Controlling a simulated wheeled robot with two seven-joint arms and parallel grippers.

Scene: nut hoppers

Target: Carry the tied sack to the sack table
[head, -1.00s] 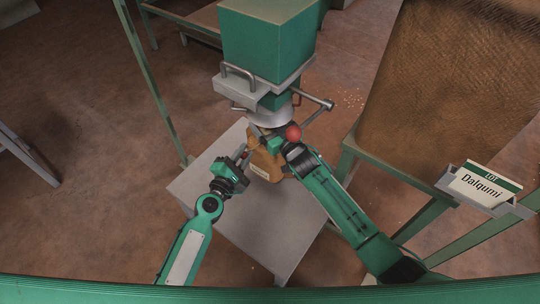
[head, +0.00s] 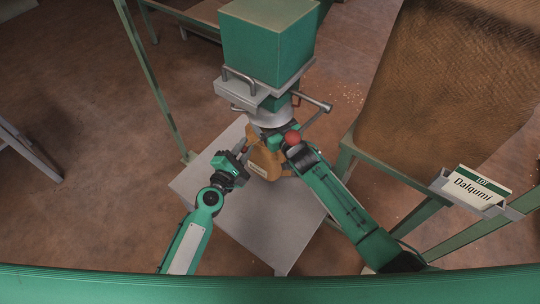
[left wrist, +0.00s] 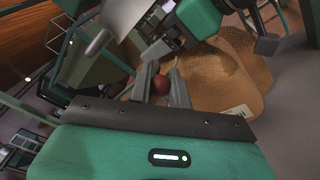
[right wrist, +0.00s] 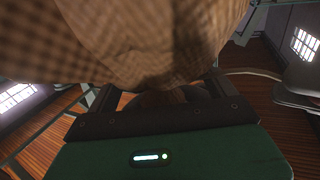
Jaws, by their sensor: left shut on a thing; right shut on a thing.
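The tan sack (head: 266,160) stands upright on a small grey table (head: 250,225), directly under the hopper's spout. In the left wrist view the sack (left wrist: 230,75) fills the upper right and shows part of a white label. My left gripper (head: 242,150) is beside the sack's left side. In its own view the fingers close on a small dark red, round bead (left wrist: 160,84), which seems to hang on a cord. My right gripper (head: 285,146) is at the sack's upper right. Its view shows close brown weave (right wrist: 150,40) and sack cloth between its fingers; the exact grip is hidden.
The green hopper (head: 268,45) with its metal spout and side handle stands over the sack. A red knob (head: 292,137) sits near my right gripper. A big brown sack (head: 445,90) on a stand and a "Dalqumi" lot card (head: 482,188) are at right.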

